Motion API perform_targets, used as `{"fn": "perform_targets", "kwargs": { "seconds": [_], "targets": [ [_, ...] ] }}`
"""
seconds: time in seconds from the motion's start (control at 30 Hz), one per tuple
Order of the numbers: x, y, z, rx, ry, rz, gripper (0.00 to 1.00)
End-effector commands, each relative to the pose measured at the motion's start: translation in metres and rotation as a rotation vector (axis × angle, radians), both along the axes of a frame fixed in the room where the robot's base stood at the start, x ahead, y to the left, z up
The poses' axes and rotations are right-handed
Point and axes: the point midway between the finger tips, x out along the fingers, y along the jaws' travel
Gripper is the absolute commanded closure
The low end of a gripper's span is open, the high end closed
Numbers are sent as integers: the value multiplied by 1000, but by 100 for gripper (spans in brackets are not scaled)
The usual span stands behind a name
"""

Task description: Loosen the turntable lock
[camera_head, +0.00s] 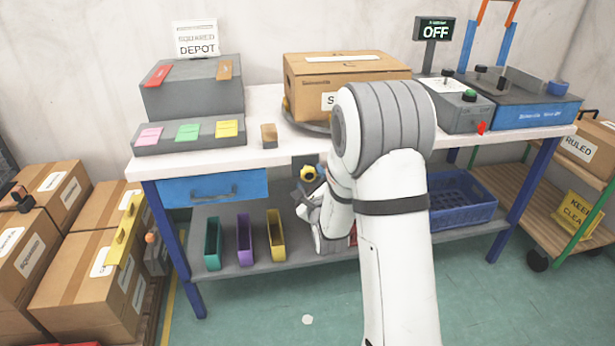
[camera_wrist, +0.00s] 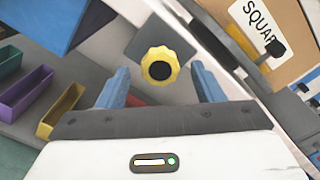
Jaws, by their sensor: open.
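The turntable lock is a yellow scalloped knob with a dark centre, on a dark grey plate below the table's front edge. It shows in the wrist view (camera_wrist: 160,69) and, partly, in the head view (camera_head: 309,173). My gripper (camera_wrist: 162,85) is open, with its two blue fingers apart on either side of the knob in the picture. I cannot tell whether they touch it. In the head view my arm hides most of the gripper. The turntable (camera_head: 318,127) is a grey disc under a cardboard box (camera_head: 310,75), largely hidden by the box and my arm.
A blue drawer (camera_head: 213,187) is left of the knob. Teal, purple and yellow bins (camera_head: 276,235) stand on the shelf below, with a blue crate (camera_head: 462,203) at right. A small brown block (camera_head: 269,136) lies near the table edge. A sign (camera_head: 435,30) reads OFF.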

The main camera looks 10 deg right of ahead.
Motion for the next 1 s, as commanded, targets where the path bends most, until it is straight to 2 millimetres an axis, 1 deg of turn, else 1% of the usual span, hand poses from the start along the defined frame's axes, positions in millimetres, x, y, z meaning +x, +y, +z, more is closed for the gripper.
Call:
{"fn": "perform_targets", "kwargs": {
  "seconds": [0.03,0.1,0.2,0.33,0.57,1.0],
  "targets": [
    [9,0,0,0,-1,-1,39],
    [18,0,0,-1,-1,0,39],
    [27,0,-1,-1,1,0,39],
    [33,0,0,-2,0,0,39],
    [33,-1,0,-2,1,-1,39],
    [33,-1,0,-2,1,-1,75]
  ]
}}
